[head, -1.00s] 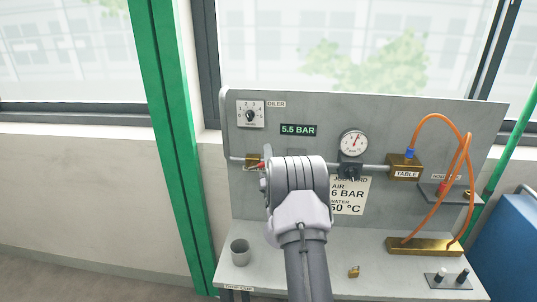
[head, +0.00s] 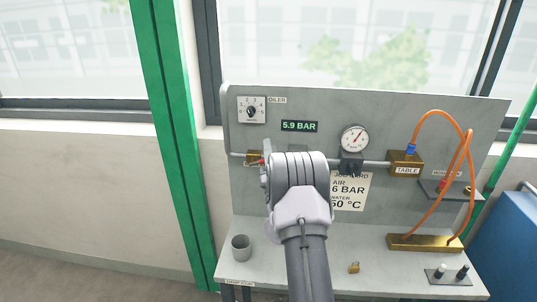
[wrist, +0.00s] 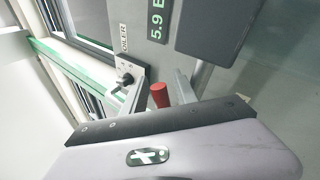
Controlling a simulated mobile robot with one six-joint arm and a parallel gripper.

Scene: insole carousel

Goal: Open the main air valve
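The main air valve (head: 253,158) is a brass body on the pipe at the left of the grey panel, mostly left of my wrist in the head view. A red handle end (wrist: 160,95) stands between the two fingers of my gripper (wrist: 160,80) in the wrist view. The fingers look apart, with a small gap on each side of the red handle. The rest of the handle is hidden behind my gripper body. A green display (head: 299,126) reads 5.9 BAR.
A round gauge (head: 354,139) sits on the pipe right of my wrist. An oiler dial (head: 251,110) is above the valve. A grey cup (head: 241,248) and a padlock (head: 354,268) stand on the shelf. An orange hose (head: 470,150) loops at the right.

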